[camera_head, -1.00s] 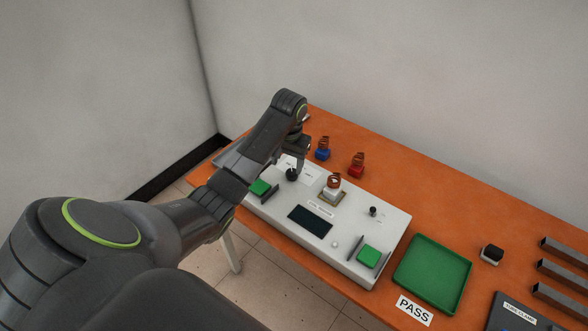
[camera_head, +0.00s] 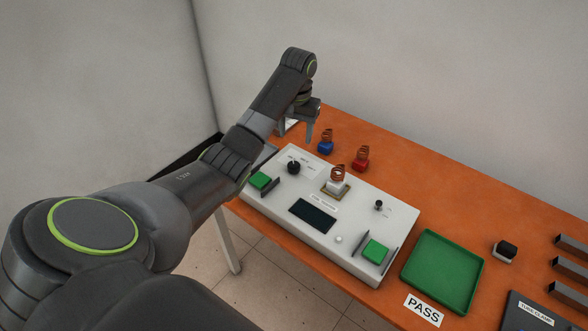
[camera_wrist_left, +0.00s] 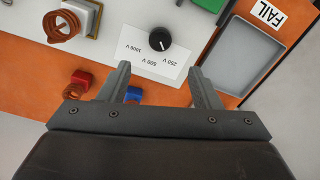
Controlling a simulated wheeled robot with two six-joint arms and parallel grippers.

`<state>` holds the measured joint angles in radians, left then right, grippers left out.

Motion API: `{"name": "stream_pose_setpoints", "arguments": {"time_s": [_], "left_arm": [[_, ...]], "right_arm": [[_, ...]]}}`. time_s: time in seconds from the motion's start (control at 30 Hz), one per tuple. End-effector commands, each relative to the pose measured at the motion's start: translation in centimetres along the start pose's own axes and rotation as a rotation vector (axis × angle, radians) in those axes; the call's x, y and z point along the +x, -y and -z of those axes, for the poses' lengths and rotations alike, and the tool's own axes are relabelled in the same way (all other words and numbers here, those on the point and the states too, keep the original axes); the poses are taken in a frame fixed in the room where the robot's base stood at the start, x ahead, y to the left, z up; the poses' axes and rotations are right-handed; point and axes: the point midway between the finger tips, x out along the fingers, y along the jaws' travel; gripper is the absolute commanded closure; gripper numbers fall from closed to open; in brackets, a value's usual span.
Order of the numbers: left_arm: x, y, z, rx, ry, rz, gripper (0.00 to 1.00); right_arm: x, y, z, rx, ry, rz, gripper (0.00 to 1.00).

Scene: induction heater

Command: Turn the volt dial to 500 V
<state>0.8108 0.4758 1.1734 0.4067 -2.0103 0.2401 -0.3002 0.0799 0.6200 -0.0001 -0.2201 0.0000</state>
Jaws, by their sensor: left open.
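The black volt dial (camera_head: 293,167) stands at the far left end of the white heater panel (camera_head: 352,224). In the left wrist view, the dial (camera_wrist_left: 156,40) sits beside printed 250 V, 500 V and 1000 V labels, seen upside down. A small white mark on the dial appears to point toward the 250 V side, but it is too small to be sure. My left gripper (camera_head: 302,130) is open and empty, above and behind the dial, apart from it. In the wrist view its fingertips (camera_wrist_left: 160,70) are spread with nothing between them. My right gripper is not in view.
Blue (camera_head: 325,147) and red (camera_head: 360,165) coil blocks stand behind the panel. A copper coil (camera_head: 338,173) rises from the panel's middle. Green blocks (camera_head: 375,250) sit on the panel. A green tray (camera_head: 443,272) lies to the right. A FAIL tray (camera_wrist_left: 245,58) shows in the wrist view.

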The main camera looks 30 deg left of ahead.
Motion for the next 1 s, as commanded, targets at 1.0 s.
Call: {"name": "stream_pose_setpoints", "arguments": {"time_s": [1.0], "left_arm": [[11.9, 0.0, 0.0, 0.001, -0.001, 0.0, 0.42]], "right_arm": [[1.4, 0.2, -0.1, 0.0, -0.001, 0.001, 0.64]]}}
